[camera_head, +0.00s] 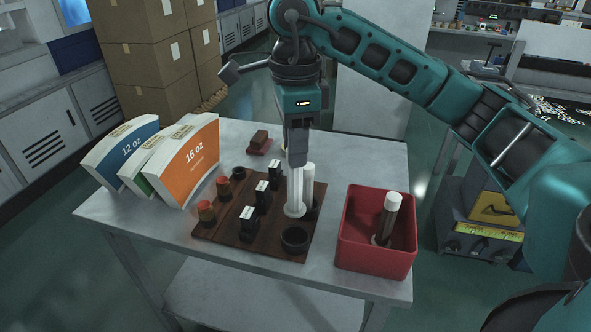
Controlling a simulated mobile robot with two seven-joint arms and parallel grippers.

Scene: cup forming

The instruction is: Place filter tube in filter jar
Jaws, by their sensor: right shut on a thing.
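My right gripper (298,158) points straight down over the dark wooden board (215,228) on the table. It is shut on a white upright tube (295,190), which I take for the filter tube; its wide flange is low over the board. A second white upright part shows right beside it. A dark round holder is partly hidden behind the tube's base. Which thing is the filter jar I cannot tell; a dark tube with a white cap (393,201) stands tilted in the red bin (374,261). My left gripper is not in view.
An empty dark ring (295,239) sits at the board's front right. Several black-and-white pieces and red-topped jars (206,211) stand on the board. Labelled cup packs (185,160) lean at the table's left. A small brown block (260,140) lies behind. The table's front left is clear.

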